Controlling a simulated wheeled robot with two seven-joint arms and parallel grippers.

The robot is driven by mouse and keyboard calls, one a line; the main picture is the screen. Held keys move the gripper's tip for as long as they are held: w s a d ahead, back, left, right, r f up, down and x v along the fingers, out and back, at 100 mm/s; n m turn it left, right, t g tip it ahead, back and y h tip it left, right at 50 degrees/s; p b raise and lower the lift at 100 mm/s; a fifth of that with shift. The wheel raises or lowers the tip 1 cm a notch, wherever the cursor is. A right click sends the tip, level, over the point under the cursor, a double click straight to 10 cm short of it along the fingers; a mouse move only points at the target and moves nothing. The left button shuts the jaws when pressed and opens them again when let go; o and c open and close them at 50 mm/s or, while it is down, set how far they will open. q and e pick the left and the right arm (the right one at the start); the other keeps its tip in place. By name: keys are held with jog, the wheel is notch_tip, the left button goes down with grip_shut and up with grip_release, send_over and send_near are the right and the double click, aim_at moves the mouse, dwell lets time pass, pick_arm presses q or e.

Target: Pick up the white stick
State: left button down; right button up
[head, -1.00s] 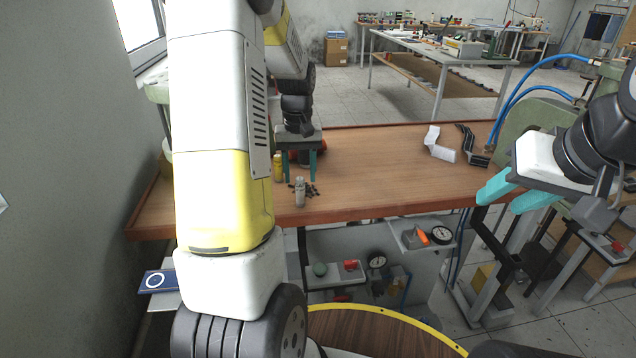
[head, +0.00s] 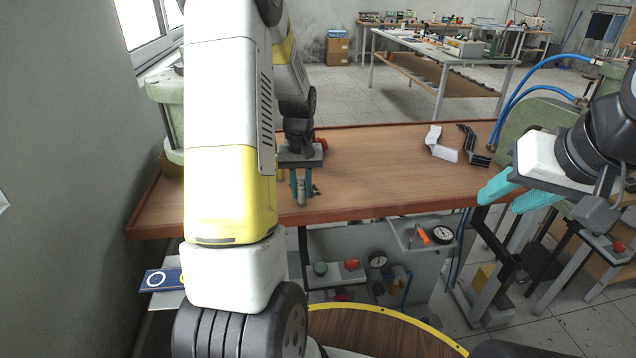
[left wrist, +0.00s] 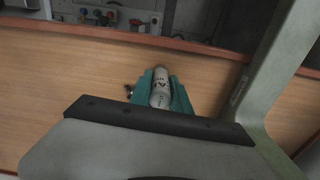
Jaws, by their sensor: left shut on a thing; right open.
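The white stick shows as a small pale grey-white cylinder (head: 301,193) standing near the front edge of the table. It also shows in the left wrist view (left wrist: 160,88), between two teal fingers. My left gripper (head: 301,184) has its fingers down around it, shut on it; in the left wrist view the fingers (left wrist: 160,92) lie on either side of it. Whether its base touches the table I cannot tell. My right gripper (head: 510,196) is open and empty, off to the right by the table's right front corner.
The wooden table (head: 380,175) has a raised rim and is clear in the middle. Small dark bits (head: 316,190) lie beside the cylinder. A white bent part (head: 440,146) and a black bent part (head: 474,146) lie at the right. A green machine (head: 170,112) stands at the left.

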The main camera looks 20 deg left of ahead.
aim_at(301, 178)
pick_arm(q)
jog(key=shift+r, duration=0.15)
jog(key=shift+r, duration=0.25)
notch_tip(301, 178, up, 3)
jog(key=shift+s+d, duration=0.15)
jog(key=s+d+r, duration=0.1)
jog(key=s+d, duration=0.7)
jog(key=s, duration=0.5)
jog(key=shift+s, duration=0.15)
jog(key=shift+r, duration=0.1)
jog(key=c, duration=1.8)
grip_release()
grip_shut()
